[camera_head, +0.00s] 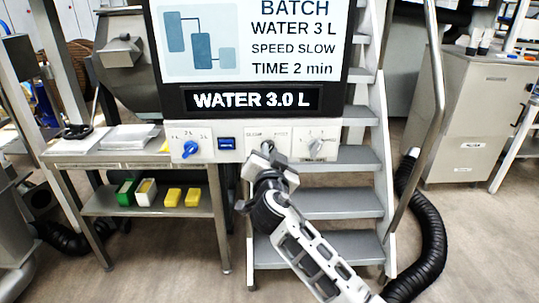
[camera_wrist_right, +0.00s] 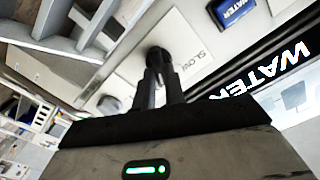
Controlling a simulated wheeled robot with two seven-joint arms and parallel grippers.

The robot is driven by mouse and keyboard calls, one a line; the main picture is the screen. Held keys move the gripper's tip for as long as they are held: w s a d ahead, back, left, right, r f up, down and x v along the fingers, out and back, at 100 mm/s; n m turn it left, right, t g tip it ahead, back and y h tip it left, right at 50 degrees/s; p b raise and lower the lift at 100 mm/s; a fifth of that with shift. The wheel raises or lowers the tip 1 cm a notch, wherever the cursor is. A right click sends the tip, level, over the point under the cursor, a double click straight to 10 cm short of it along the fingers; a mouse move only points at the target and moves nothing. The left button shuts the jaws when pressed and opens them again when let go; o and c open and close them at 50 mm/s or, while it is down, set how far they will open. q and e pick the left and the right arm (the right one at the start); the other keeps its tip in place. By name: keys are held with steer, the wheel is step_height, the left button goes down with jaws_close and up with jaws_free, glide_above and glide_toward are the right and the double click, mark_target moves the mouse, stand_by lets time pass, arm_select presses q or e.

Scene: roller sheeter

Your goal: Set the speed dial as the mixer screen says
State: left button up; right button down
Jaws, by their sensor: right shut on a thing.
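The mixer screen (camera_head: 250,40) reads BATCH, WATER 3 L, SPEED SLOW, TIME 2 min. A black display (camera_head: 251,99) below it reads WATER 3.0 L. The speed dial (camera_wrist_right: 158,57) is a dark knob on the light control panel, with the word SLOW (camera_wrist_right: 198,61) beside it in the right wrist view. My right gripper (camera_wrist_right: 160,80) is shut on this dial. In the head view my right gripper (camera_head: 266,155) covers most of the dial, and where its pointer stands is hidden. My left gripper is not in view.
On the same panel are a blue water dial (camera_head: 190,149) at left, a blue WATER button (camera_head: 227,143) and a light time dial (camera_head: 316,146) at right. Steps with a handrail (camera_head: 330,204) stand below and behind my right arm. A steel table (camera_head: 100,157) stands at left.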

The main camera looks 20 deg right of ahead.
steer(key=shift+w+a+n, duration=0.1)
steer(key=shift+a+n, duration=0.05)
steer(key=shift+n, duration=3.1)
steer(key=shift+a+n, duration=0.15)
steer(key=shift+n, duration=3.1)
steer(key=c, duration=1.5)
jaws_free()
steer(key=shift+o, duration=0.2)
